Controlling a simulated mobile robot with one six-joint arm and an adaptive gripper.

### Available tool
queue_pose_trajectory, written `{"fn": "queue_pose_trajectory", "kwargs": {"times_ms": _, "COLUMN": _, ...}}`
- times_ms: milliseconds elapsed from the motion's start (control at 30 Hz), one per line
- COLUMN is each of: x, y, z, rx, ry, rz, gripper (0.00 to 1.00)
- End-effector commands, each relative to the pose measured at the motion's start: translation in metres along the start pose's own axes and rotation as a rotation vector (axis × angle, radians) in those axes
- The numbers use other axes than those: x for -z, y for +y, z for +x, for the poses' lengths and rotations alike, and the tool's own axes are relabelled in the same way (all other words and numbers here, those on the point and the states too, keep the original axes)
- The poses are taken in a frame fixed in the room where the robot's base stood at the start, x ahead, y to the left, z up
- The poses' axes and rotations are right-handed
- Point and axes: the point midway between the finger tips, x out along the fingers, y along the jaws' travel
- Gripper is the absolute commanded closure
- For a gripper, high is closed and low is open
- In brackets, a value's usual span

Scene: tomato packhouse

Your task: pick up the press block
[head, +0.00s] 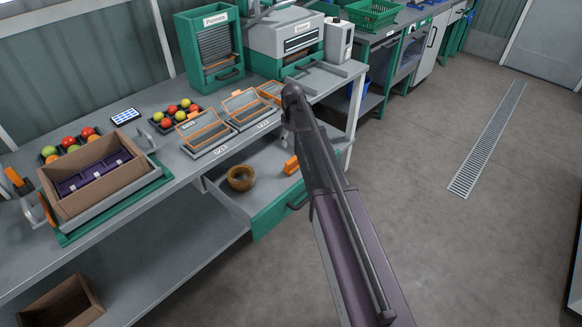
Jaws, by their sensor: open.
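I cannot tell for certain which thing is the press block. A small orange block (291,165) lies at the right in the open green-fronted drawer under the bench, close beside my arm in the picture. A round brown wooden ring or bowl (241,178) lies to its left in the same drawer (273,206). My arm crosses the middle of the head view, with a dark joint just above the drawer's right end. My gripper does not show clearly; the arm hides the area beyond that joint.
On the bench (179,187) stand orange-framed trays (205,133), a black tray of tomatoes (157,125), a cardboard box (134,182) on a scale-like base and a green rack (184,57). An empty box (88,309) is on the lower shelf. The floor at right is clear.

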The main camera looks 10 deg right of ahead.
Motion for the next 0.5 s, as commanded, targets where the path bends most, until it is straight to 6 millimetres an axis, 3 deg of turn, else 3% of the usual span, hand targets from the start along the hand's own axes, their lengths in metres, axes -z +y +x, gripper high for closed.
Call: {"fn": "queue_pose_trajectory", "kwargs": {"times_ms": 500, "x": 0.001, "y": -0.001, "z": 0.035, "rx": 0.0, "ry": 0.0, "rz": 0.0, "gripper": 0.0}}
